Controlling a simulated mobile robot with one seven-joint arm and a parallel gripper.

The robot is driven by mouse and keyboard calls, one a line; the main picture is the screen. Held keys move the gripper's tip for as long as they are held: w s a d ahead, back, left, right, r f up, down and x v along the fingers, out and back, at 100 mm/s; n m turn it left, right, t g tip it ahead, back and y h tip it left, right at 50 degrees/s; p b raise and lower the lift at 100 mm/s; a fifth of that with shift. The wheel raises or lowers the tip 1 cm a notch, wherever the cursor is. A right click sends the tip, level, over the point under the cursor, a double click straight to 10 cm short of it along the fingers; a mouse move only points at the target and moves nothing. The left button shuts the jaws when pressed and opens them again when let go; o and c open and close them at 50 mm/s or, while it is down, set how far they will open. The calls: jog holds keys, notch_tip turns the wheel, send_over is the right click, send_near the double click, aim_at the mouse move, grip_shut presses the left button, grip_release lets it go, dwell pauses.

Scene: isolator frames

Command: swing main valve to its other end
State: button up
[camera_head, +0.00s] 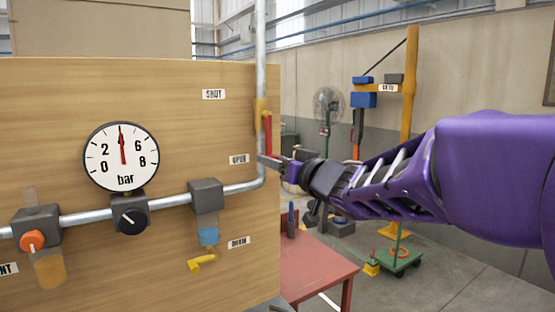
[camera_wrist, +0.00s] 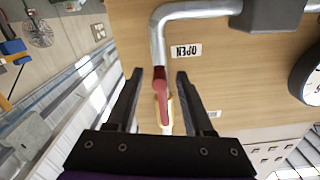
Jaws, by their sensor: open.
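The main valve has a yellow body (camera_head: 260,110) on the vertical pipe at the board's right edge. Its red lever (camera_head: 267,134) hangs down along the pipe, its free end near the height of the OPEN label (camera_head: 239,159). The SHUT label (camera_head: 213,94) is higher up. My gripper (camera_head: 268,160) is at the lever's lower end. In the wrist view my open gripper (camera_wrist: 160,75) has one finger on each side of the red lever (camera_wrist: 160,82), with gaps showing on both sides. The yellow body also shows in the wrist view (camera_wrist: 169,112), partly behind the lever.
A grey pipe (camera_head: 240,187) bends off left to grey blocks, a black knob (camera_head: 129,219) and an orange knob (camera_head: 32,241). A pressure gauge (camera_head: 121,156) is above. A yellow drain tap (camera_head: 201,263) is lower. A red table (camera_head: 318,265) stands right of the board.

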jog(key=shift+w+a, duration=0.15)
jog(key=shift+w, duration=0.15)
grip_shut()
dwell(0.3)
dwell(1.2)
